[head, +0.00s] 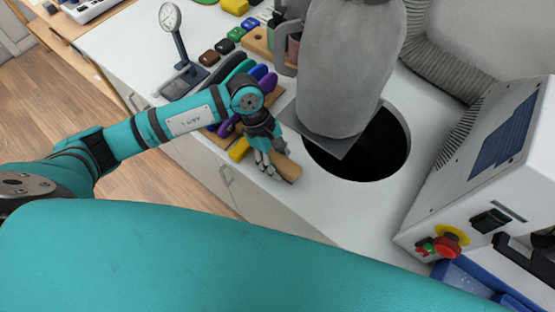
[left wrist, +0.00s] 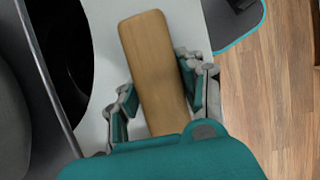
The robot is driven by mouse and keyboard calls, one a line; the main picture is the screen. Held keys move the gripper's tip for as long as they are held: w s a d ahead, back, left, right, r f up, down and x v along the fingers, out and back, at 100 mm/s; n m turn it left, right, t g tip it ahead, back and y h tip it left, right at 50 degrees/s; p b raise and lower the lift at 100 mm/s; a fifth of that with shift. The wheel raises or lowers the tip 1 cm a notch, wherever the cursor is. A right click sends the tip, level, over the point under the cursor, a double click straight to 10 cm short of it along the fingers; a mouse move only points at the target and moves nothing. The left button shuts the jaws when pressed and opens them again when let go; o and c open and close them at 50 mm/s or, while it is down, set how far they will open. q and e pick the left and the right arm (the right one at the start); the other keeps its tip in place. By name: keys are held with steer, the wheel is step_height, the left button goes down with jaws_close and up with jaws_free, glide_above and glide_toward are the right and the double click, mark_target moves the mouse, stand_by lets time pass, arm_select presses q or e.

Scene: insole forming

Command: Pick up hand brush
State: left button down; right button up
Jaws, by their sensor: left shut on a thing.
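The hand brush (head: 287,168) shows as a light brown wooden block near the front edge of the white worktop, left of the round dark opening. My left gripper (head: 268,162) comes down over it from the left and is shut on it. In the left wrist view the brush's wooden back (left wrist: 153,60) lies lengthwise between the two fingers of my left gripper (left wrist: 160,92), with a finger at each side. Bristles cannot be seen, and the near end is hidden by the gripper. Whether it touches the worktop I cannot tell. My right gripper is not in view.
A grey cylindrical form (head: 345,60) stands by the round opening (head: 372,150) in the worktop. A grey machine (head: 490,170) with a red button is at right. A dial gauge (head: 171,18) and colored blocks stand behind my left arm.

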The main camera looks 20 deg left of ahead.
mark_target(279, 160)
arm_select(q)
steer(key=shift+w+r+b, duration=0.1)
steer(key=shift+r+b, duration=0.2)
steer(key=shift+r, duration=0.05)
step_height(279, 160, up, 2)
steer(key=shift+r+b, duration=0.25)
steer(key=shift+b, duration=0.55)
steer(key=s+d+r+b, duration=0.1)
steer(key=s+b, duration=0.1)
steer(key=s, duration=0.6)
steer(key=s+d+r+b, duration=0.1)
steer(key=s+d+b, duration=0.1)
steer(key=s, duration=0.6)
steer(key=shift+d+b, duration=0.25)
steer(key=shift+b, duration=0.25)
steer(key=c, duration=1.4)
jaws_free()
steer(key=shift+w, duration=0.1)
jaws_close()
